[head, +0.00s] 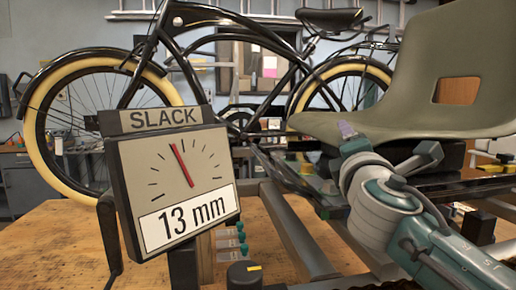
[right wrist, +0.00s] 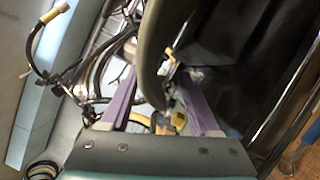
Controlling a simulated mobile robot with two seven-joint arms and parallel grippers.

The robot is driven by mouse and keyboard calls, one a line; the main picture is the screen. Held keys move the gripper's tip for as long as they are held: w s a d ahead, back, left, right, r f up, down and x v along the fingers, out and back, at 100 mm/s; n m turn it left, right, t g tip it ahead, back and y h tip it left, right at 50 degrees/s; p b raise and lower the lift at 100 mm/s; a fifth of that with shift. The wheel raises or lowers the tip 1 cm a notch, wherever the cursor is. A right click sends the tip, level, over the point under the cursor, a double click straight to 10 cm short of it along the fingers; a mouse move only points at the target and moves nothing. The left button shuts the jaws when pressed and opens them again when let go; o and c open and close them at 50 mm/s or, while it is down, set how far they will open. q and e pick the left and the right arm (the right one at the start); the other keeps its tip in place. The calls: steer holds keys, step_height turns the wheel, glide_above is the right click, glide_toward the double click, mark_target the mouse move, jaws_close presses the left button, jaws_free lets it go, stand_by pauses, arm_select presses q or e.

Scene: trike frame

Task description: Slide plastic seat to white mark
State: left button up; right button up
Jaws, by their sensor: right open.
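The olive-green plastic seat (head: 420,75) stands at the right in the head view, above the trike frame (head: 292,225). My right gripper (head: 347,130) is at the front left edge of the seat, with a purple finger partly showing. In the right wrist view its two purple fingers (right wrist: 158,95) are apart. The curved dark edge of the seat (right wrist: 150,60) runs down between them. I cannot tell whether either finger touches it. I cannot make out the white mark. My left gripper is not in view.
A gauge labelled SLACK (head: 178,180) reads 13 mm and stands in front at the left. A black bicycle with cream tyres (head: 50,130) is behind. The wooden bench (head: 50,250) is bare at the left. Several small green-topped parts (head: 232,245) are beside the gauge.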

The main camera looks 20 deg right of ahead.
steer(key=b+v, duration=0.1)
steer(key=v, duration=0.7)
steer(key=shift+w+f, duration=0.1)
steer(key=shift+s+a, duration=0.3)
steer(key=shift+s, duration=0.15)
